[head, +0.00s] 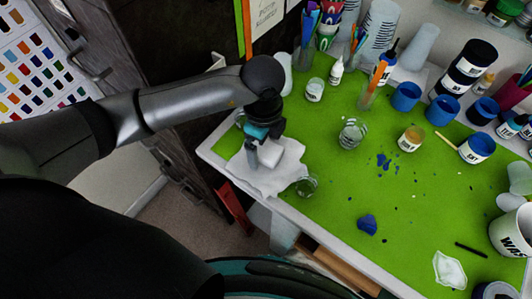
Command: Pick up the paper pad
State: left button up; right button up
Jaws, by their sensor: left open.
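A white paper pad (289,156) shows as a small thick block at the left end of the green-topped table. It lies on a crumpled white sheet (262,183). My left gripper (262,158) points down over the sheet, at the left side of the pad. Its jaws are open and partly hide the pad's left part; I cannot tell whether they touch it. My right gripper is not in view.
Clear glasses (307,186) and (353,134) stand to the right of the sheet. A blue lump (367,224) lies near the front edge. The green table top (335,205) is mostly free there.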

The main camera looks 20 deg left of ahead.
pick_arm(q)
jog(key=c, duration=1.4)
jog(key=shift+o, duration=0.2)
jog(key=shift+r, duration=0.15)
